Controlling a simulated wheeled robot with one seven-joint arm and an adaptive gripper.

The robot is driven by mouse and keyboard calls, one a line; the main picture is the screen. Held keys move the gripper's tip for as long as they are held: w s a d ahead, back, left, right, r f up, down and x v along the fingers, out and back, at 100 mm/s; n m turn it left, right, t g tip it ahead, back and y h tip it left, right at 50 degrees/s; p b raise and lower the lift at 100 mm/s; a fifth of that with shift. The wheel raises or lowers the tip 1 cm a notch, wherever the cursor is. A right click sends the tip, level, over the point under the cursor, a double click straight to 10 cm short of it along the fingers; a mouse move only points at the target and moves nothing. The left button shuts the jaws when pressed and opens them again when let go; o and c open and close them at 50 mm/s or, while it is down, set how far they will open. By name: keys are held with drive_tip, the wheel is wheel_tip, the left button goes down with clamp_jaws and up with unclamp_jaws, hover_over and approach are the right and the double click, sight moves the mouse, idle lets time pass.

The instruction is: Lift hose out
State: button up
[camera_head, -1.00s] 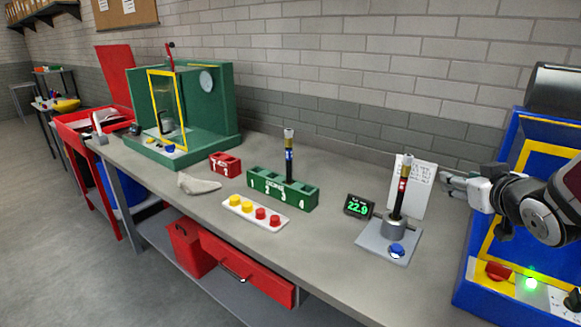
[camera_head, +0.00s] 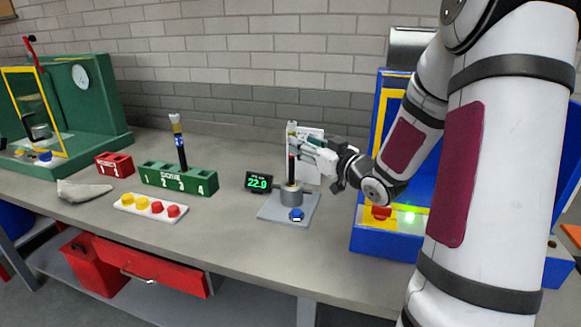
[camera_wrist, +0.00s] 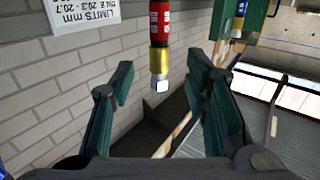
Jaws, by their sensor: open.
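A black hose with a red label and a brass-coloured end fitting (camera_head: 292,132) stands upright in the grey round holder (camera_head: 291,196) of the gauge stand. The wrist view shows its red label and end fitting (camera_wrist: 160,50), upside down, between the two fingers and near their tips. My gripper (camera_head: 299,149) is beside the upper part of this hose, coming from the right. It is open, with a gap on each side of the hose in the wrist view (camera_wrist: 162,75). The hose's lower end is hidden in the holder.
A gauge display reading 22.9 (camera_head: 258,182) is left of the stand, and a white limits card (camera_head: 312,172) stands behind it. A green rack (camera_head: 180,180) holds a blue-labelled hose (camera_head: 179,142). A blue machine (camera_head: 400,240) is to the right.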

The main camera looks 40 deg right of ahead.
drive_tip(key=shift+w+r, duration=0.1)
drive_tip(key=shift+w, duration=3)
clamp_jaws()
